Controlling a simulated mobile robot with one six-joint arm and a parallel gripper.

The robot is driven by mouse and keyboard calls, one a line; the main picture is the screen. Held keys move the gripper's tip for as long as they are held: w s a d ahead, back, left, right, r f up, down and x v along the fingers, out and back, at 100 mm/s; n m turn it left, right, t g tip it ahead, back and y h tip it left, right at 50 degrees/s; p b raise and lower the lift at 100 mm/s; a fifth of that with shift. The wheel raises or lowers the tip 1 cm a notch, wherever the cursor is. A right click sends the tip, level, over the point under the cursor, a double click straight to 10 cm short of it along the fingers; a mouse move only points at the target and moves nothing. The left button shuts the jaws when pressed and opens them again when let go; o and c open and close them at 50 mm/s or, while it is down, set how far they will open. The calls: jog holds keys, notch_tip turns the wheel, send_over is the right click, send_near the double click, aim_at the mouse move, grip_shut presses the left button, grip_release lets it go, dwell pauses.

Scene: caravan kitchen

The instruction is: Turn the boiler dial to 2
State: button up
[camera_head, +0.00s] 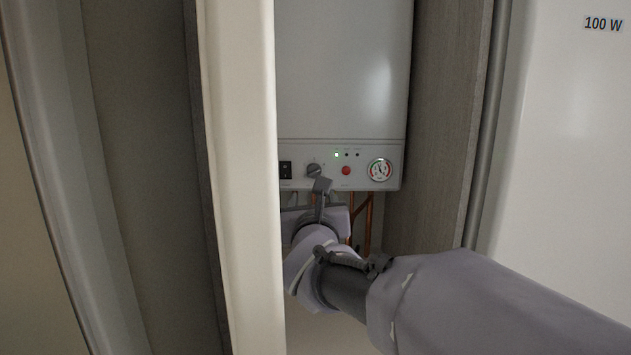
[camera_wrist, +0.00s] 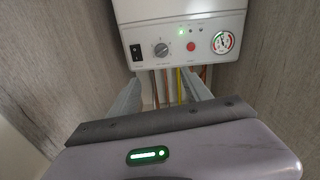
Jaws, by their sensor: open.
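The white boiler (camera_head: 345,65) hangs inside a narrow cupboard. Its dark round dial (camera_head: 314,170) is on the lower front panel, between a black switch and a red button. The dial also shows in the wrist view (camera_wrist: 161,50), with its pale pointer mark visible; the numbers around it are too small to read. My gripper (camera_head: 320,187) is just below the dial in the head view. In the wrist view my gripper (camera_wrist: 165,90) has its two fingers apart with nothing between them, below the panel and short of it. Its fingers appear not to touch the dial.
A black rocker switch (camera_wrist: 136,52), a red button (camera_wrist: 191,47), a green light (camera_head: 337,155) and a round gauge (camera_head: 380,170) share the panel. Copper pipes (camera_head: 368,225) run below. A pale upright panel (camera_head: 240,180) stands close on the left; a grey wood wall (camera_head: 445,120) is on the right.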

aim_at(314, 173)
jog(key=shift+m+h, duration=0.3)
jog(key=shift+m, duration=0.5)
jog(key=w+p, duration=0.3)
jog(key=w, duration=1.5)
jog(key=shift+r, duration=0.15)
jog(key=shift+c, duration=0.3)
grip_shut()
